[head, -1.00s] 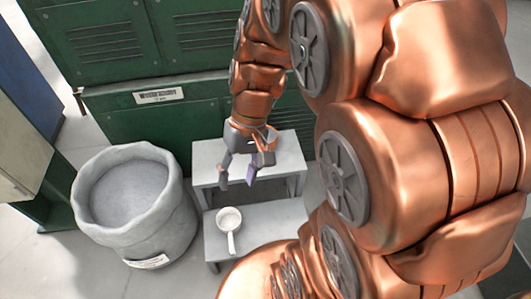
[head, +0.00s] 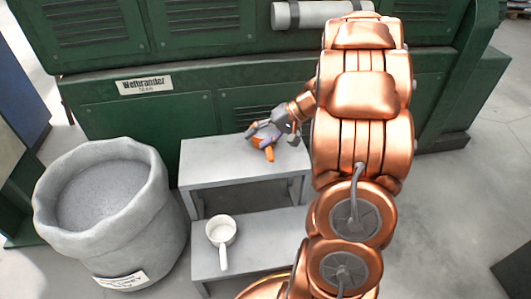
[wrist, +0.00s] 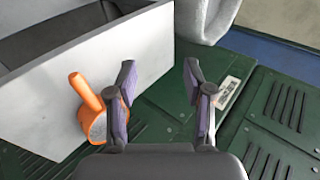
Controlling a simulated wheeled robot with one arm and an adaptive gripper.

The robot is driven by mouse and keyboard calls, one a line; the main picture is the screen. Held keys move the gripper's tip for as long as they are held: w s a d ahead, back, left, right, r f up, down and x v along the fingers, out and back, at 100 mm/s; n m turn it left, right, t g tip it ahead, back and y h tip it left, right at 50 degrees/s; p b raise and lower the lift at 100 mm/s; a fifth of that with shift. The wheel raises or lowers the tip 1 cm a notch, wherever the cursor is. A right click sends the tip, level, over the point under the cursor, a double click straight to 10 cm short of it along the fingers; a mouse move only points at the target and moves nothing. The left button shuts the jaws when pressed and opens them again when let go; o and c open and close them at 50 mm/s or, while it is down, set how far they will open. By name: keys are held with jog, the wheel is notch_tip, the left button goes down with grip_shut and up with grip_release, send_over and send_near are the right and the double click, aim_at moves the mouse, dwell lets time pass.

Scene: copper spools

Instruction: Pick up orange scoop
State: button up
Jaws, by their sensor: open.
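The orange scoop (head: 266,149) is on the upper step of the grey step stool (head: 215,165) in the head view, partly hidden by my gripper (head: 272,134). In the wrist view the scoop (wrist: 87,93) shows at the left, its handle pointing up-left. Its bowl is partly hidden behind my left finger. My gripper (wrist: 160,85) is open with nothing between its purple-padded fingers. The scoop lies outside that gap, by the left finger; I cannot tell whether they touch.
A white scoop (head: 221,230) sits on the lower step. A large grey sack-like bin (head: 110,245) stands left of the stool. Green metal cabinets (head: 150,120) close off the back. Bare floor shows at the right.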

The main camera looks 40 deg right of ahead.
jog(key=d+f+t+b, duration=0.1)
jog(key=d+f+b, duration=0.1)
jog(key=d+f, duration=0.1)
jog(key=w+d+f+m+t+b, duration=0.1)
jog(key=d+f+b, duration=0.1)
jog(key=d+f, duration=0.2)
jog(key=w+d+f+t+h+b, duration=0.1)
jog(key=d+f+b, duration=0.1)
jog(key=d, duration=0.3)
jog(key=shift+w+d+f+m+t, duration=0.2)
jog(key=shift+d+f+m+t, duration=0.15)
jog(key=shift+f, duration=0.3)
jog(key=shift+b+x, duration=0.65)
jog(key=shift+x, duration=0.7)
jog(key=b+x, duration=0.2)
jog(key=x, duration=0.1)
jog(key=shift+a+f, duration=0.25)
jog(key=shift+w+a+f, duration=0.25)
jog(key=shift+w+a, duration=0.15)
jog(key=shift+w, duration=0.1)
grip_shut()
